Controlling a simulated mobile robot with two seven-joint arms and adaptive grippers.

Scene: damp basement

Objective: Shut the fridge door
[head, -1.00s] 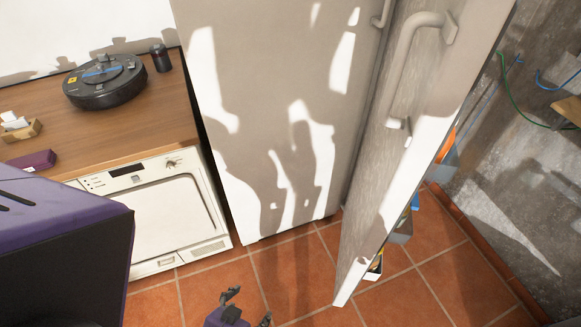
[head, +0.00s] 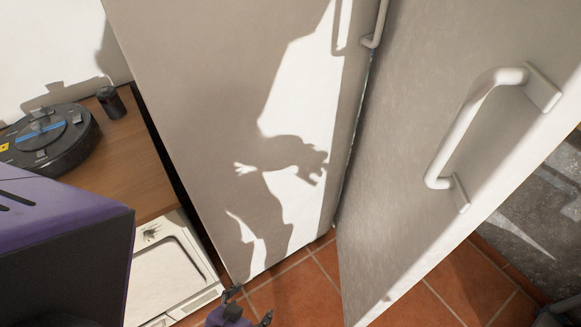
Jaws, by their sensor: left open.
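The fridge door (head: 410,130) stands open on the right, its grey outer face turned to me and a white bar handle (head: 462,128) on it. The inner side of the door is hidden. The fridge's large pale panel (head: 215,110) is to its left, with shadows across it. My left gripper (head: 248,304) is at the bottom edge, open and empty, left of the door and apart from it. A dark part of what looks like my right gripper (head: 558,313) shows at the bottom right corner, mostly cut off; its jaws cannot be made out.
A second handle (head: 375,25) shows at the top, beside the pale panel. A wooden counter (head: 140,165) with a robot vacuum (head: 45,140) and a dark cylinder (head: 110,102) stands left, above a white appliance (head: 165,270). Tiled floor (head: 300,295) is clear between panel and door.

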